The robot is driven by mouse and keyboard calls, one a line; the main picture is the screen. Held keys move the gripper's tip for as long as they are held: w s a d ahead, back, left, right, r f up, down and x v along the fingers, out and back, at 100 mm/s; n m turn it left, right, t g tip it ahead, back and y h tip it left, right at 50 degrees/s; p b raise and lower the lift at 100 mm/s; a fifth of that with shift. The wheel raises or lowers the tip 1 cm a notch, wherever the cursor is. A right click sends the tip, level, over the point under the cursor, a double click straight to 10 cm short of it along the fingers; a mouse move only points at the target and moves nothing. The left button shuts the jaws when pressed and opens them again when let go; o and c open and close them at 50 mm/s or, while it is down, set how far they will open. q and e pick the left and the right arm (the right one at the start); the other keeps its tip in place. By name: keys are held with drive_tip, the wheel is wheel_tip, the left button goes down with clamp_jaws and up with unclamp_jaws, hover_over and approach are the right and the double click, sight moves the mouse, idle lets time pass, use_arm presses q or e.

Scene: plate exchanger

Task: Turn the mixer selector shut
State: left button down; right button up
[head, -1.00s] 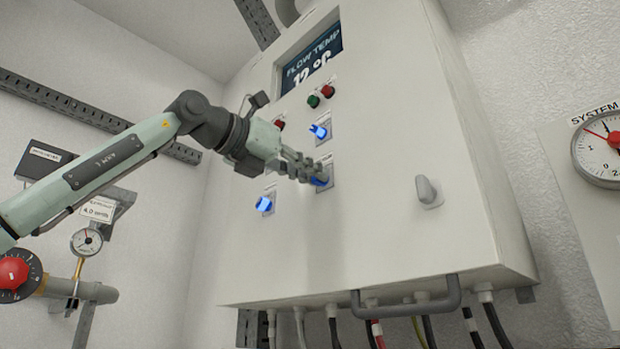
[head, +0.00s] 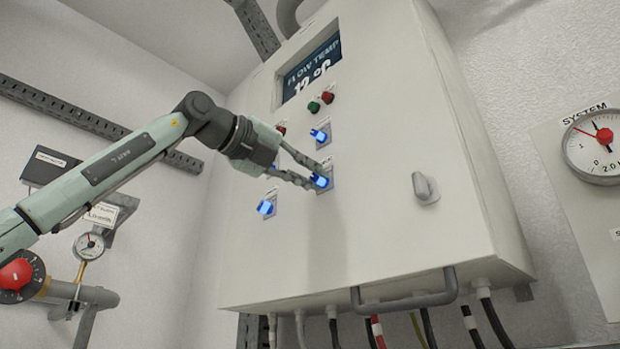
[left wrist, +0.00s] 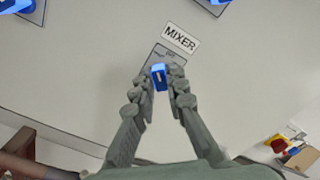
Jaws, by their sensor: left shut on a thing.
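The mixer selector (head: 320,181) is a blue knob on the front of the white control cabinet. It also shows in the left wrist view (left wrist: 159,76), just below a label reading MIXER (left wrist: 181,38). My left gripper (head: 314,177) reaches it from the left. In the left wrist view its two fingers (left wrist: 160,84) lie on either side of the knob and are shut on it. A white mark shows on the knob's face. My right gripper is in neither view.
Two other blue selectors sit nearby, one above (head: 319,135) and one at lower left (head: 266,208). The cabinet (head: 390,120) has a grey latch (head: 426,189) and a handle bar (head: 405,302). Pipes and a gauge (head: 89,245) are at left.

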use_arm(q)
drive_tip(key=shift+r+n, duration=0.1)
drive_tip(key=shift+n, duration=0.2)
idle(0.4)
drive_tip(key=c, duration=1.5)
unclamp_jaws()
drive_tip(key=shift+c, duration=0.2)
drive_tip(key=v, duration=1.2)
